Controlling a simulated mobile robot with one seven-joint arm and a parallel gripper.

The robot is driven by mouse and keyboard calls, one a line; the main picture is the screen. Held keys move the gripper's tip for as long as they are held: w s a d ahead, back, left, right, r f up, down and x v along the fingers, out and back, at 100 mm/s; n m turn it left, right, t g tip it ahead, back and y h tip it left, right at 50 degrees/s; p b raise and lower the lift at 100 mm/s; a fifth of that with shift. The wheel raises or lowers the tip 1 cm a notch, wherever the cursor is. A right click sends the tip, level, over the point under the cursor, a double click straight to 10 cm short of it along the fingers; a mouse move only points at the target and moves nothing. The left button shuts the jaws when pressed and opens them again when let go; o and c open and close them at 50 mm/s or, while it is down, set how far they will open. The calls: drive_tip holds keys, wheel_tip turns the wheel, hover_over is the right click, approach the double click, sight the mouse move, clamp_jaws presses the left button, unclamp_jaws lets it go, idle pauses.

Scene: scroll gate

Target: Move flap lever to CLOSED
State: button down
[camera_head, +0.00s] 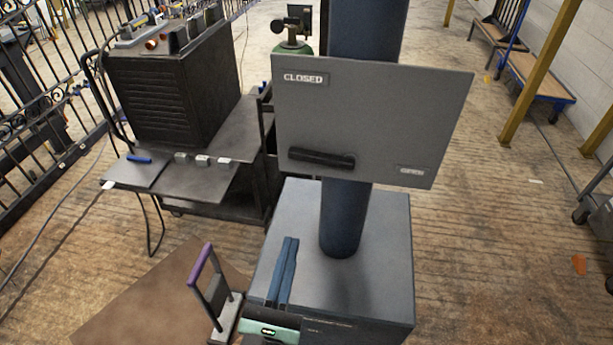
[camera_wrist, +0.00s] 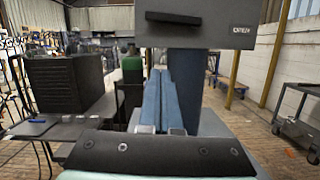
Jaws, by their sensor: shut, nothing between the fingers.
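The flap lever (camera_head: 322,158) is a dark bar lying nearly level low on a grey panel (camera_head: 400,110). A CLOSED label (camera_head: 304,78) is at the panel's upper left, and an OPEN label (camera_head: 411,171) at its lower right. The lever also shows at the top of the wrist view (camera_wrist: 173,19), with the OPEN label (camera_wrist: 242,30) to its right. My gripper (camera_head: 290,241) is shut and empty, with its blue fingers together. It is below the lever in the picture and apart from it. It also shows in the wrist view (camera_wrist: 161,73).
A blue post (camera_head: 346,220) carries the panel on a grey box base (camera_head: 385,250). A purple-handled lever (camera_head: 202,264) stands left of my gripper. A dark cart with a ribbed machine (camera_head: 175,90) is at the left. Open floor (camera_head: 500,250) lies to the right.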

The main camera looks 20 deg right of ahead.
sight(321, 159)
idle(0.3)
drive_tip(key=w+d+r+p, duration=0.4)
drive_tip(key=w+d+r, duration=0.2)
drive_tip(key=w, duration=0.1)
drive_tip(key=shift+w+r+p, duration=0.25)
drive_tip(key=shift+w+p, duration=0.1)
drive_tip(key=shift+p, duration=0.05)
drive_tip(key=shift+r+m, duration=0.15)
drive_tip(key=shift+m, duration=0.25)
drive_tip(key=shift+a+r, duration=0.15)
